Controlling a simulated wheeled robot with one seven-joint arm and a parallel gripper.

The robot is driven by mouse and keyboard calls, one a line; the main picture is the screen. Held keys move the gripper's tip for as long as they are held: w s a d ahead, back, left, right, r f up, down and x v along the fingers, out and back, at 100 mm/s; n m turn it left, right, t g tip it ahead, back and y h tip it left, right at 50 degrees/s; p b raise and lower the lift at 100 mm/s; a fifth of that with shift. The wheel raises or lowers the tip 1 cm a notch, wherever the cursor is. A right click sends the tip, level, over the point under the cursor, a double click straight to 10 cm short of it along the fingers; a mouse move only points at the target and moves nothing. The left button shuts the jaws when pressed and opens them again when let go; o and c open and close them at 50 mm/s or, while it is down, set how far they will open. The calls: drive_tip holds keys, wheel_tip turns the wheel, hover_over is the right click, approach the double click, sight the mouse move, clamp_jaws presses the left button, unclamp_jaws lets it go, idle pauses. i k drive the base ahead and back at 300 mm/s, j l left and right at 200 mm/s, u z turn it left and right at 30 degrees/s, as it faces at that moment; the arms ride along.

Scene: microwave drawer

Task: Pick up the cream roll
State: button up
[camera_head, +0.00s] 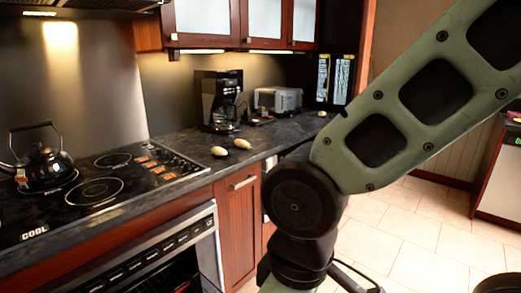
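Two small, rounded cream-coloured items lie on the dark counter, right of the stove. One (219,151) is nearer the counter's front edge. The other (242,143) is just right of it and a little farther back. Either could be the cream roll; they are too small to tell apart surely. Another small pale item (321,113) lies far back on the counter, right of the toaster. My green arm crosses the right side, its black joint in front of the lower cabinets. My gripper cannot be made out, and nothing is seen held.
A black kettle (44,167) stands on the cooktop (95,188) at left, above an oven (150,262). A coffee maker (219,101) and a toaster (278,100) stand at the back of the counter. Tiled floor (405,235) is open at right.

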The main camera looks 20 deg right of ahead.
sight(218, 151)
drive_tip(key=i+l+u, duration=0.3)
drive_tip(key=l+u, duration=0.15)
drive_tip(key=l, duration=0.2)
drive_tip(key=i+l+u, duration=0.2)
drive_tip(key=l+u, duration=0.2)
drive_tip(key=l, duration=0.25)
drive_tip(key=l+u, duration=0.45)
drive_tip(key=l, duration=0.3)
drive_tip(key=l+u, duration=0.4)
drive_tip(key=l, duration=0.4)
